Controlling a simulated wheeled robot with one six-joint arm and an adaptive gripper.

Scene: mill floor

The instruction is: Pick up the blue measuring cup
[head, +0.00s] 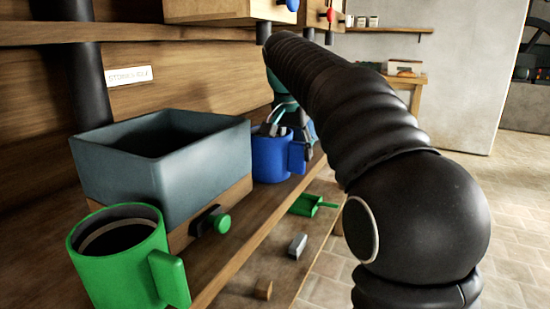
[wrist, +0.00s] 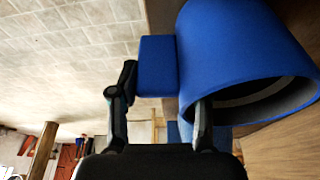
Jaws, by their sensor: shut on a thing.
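The blue measuring cup (head: 269,162) stands upright at the bench's front edge in the head view, just right of the grey-blue bin. Its handle (head: 298,157) points right. My gripper (head: 285,130) is at its rim from above. In the wrist view the cup (wrist: 245,45) fills the upper right, with its handle (wrist: 157,66) to the left. My gripper (wrist: 160,112) is shut on the cup, with one finger at the mouth and the other beside the handle. I cannot tell whether the cup's base touches the bench.
A green cup (head: 120,262) with dark contents stands at the front left. The open grey-blue bin (head: 205,170) sits behind it, above a green knob (head: 222,223). A green scoop (head: 308,204) and a small grey block (head: 297,245) lie lower, right of the bench edge.

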